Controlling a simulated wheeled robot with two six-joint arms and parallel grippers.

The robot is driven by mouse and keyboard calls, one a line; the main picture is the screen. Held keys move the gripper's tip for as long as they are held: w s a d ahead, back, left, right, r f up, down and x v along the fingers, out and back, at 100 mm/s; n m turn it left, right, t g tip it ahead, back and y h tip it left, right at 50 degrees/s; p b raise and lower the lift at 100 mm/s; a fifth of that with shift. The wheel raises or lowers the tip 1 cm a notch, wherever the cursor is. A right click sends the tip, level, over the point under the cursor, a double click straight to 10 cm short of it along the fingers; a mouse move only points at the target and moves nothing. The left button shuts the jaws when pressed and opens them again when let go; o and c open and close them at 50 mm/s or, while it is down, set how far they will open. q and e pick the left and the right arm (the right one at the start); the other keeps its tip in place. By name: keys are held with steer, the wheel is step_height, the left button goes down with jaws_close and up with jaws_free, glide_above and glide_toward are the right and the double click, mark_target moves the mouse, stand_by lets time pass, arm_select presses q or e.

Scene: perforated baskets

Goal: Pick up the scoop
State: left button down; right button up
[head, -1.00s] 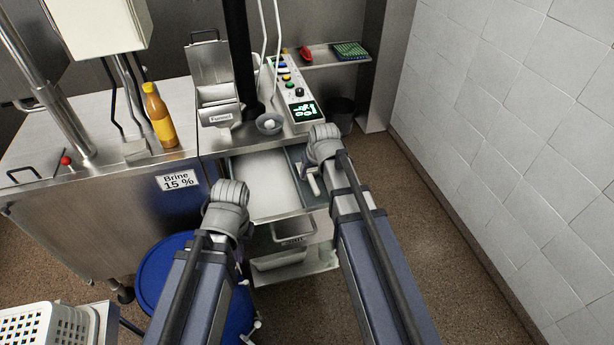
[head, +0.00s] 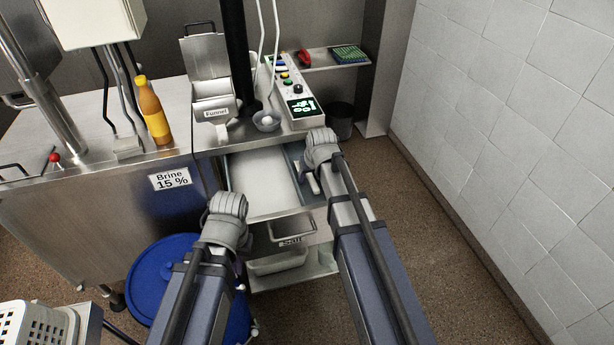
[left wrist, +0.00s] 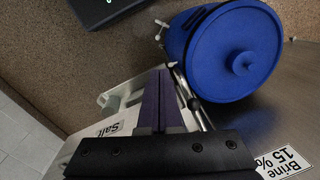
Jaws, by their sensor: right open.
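A pale handle-like piece (head: 312,182), possibly the scoop's, shows in the narrow right part of the pulled-out drawer in the head view. The rest of it is hidden by my right arm, so I cannot be sure. My right gripper (head: 322,152) is over that part of the drawer; its jaws are hidden behind the wrist. My left gripper is low, left of the drawer, in front of the steel unit. In the left wrist view its purple fingers (left wrist: 161,98) lie together with nothing seen between them.
The pulled-out drawer has a wide white section (head: 262,182). Below it is a salt bin (head: 290,242). A blue lidded barrel (head: 165,280) stands left; a white perforated basket (head: 35,325) is lower left. A small bowl (head: 266,122) and control panel (head: 293,92) are above. Floor at right is clear.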

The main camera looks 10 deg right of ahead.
jaws_close()
stand_by(0.3)
stand_by(0.4)
